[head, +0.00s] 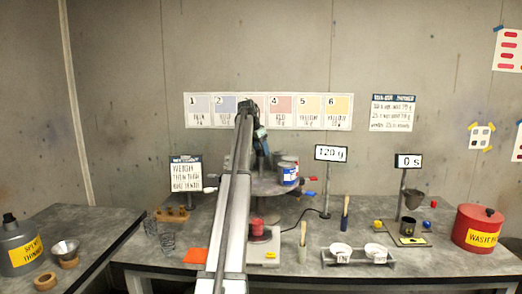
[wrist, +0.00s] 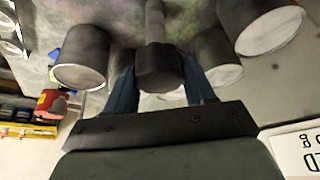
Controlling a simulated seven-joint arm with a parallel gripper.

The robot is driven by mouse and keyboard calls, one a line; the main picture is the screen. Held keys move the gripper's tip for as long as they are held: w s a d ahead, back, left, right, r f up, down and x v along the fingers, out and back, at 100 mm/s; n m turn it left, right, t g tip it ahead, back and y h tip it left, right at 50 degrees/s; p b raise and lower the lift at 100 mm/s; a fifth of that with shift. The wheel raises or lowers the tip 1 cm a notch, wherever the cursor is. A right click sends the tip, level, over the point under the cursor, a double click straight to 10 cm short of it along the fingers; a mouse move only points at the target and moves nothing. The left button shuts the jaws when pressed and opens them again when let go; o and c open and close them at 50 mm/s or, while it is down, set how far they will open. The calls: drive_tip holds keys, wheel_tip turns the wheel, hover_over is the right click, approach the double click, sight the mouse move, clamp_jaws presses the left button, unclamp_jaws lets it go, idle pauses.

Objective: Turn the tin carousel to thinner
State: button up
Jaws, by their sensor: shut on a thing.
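The tin carousel (head: 262,187) is a round grey turntable at the back of the bench, partly hidden behind my arm. A tin with a blue and white label (head: 288,174) stands on its right side. In the wrist view, several grey tins, including one at left (wrist: 82,58) and one at right (wrist: 268,27), surround a dark central knob (wrist: 158,68) on a post. My gripper (wrist: 160,88) has its blue fingers on either side of this knob and is shut on it. In the head view my gripper (head: 260,140) is above the carousel. I cannot read which tin is thinner.
Red and blue handles (head: 310,193) stick out at the carousel's right. A scale display (head: 331,153) stands behind. A red cup (head: 257,230) is in front.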

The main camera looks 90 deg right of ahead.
clamp_jaws()
